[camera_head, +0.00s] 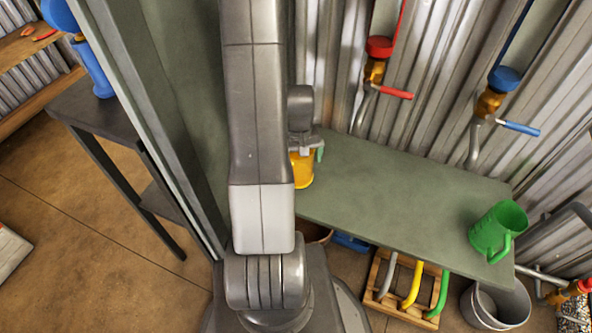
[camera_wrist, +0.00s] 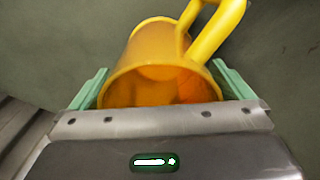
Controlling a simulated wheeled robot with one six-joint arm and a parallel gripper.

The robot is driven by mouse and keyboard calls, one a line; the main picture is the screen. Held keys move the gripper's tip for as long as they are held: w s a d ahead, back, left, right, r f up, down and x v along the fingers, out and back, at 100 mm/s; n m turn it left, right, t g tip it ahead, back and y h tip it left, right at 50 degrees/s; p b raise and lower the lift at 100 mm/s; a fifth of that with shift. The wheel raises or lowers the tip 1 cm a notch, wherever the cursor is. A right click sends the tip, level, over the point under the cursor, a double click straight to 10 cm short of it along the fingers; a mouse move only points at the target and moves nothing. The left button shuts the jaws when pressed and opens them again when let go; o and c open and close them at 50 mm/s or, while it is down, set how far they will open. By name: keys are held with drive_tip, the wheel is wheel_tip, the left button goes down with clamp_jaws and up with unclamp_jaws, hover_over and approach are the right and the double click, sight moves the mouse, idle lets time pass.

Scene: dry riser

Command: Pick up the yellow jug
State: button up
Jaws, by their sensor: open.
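The yellow jug (camera_head: 302,168) stands upright on the grey-green bench (camera_head: 400,190), partly hidden behind my arm in the head view. In the wrist view the yellow jug (camera_wrist: 165,65) fills the middle, its open mouth facing the camera and its handle at the upper right. My gripper (camera_head: 308,151) is at the jug in the head view. In the wrist view my gripper (camera_wrist: 160,88) is open, with one green finger on each side of the jug's rim. I cannot tell whether the fingers touch the jug.
A green jug (camera_head: 497,229) stands at the bench's right end. Red-handled (camera_head: 379,47) and blue-handled (camera_head: 504,79) taps are on pipes along the corrugated wall behind. A wooden crate (camera_head: 402,288) and a grey bucket (camera_head: 497,305) are on the floor below. The bench middle is clear.

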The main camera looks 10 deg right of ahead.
drive_tip(key=shift+f, duration=0.3)
drive_tip(key=shift+r, duration=0.1)
drive_tip(key=c, duration=1)
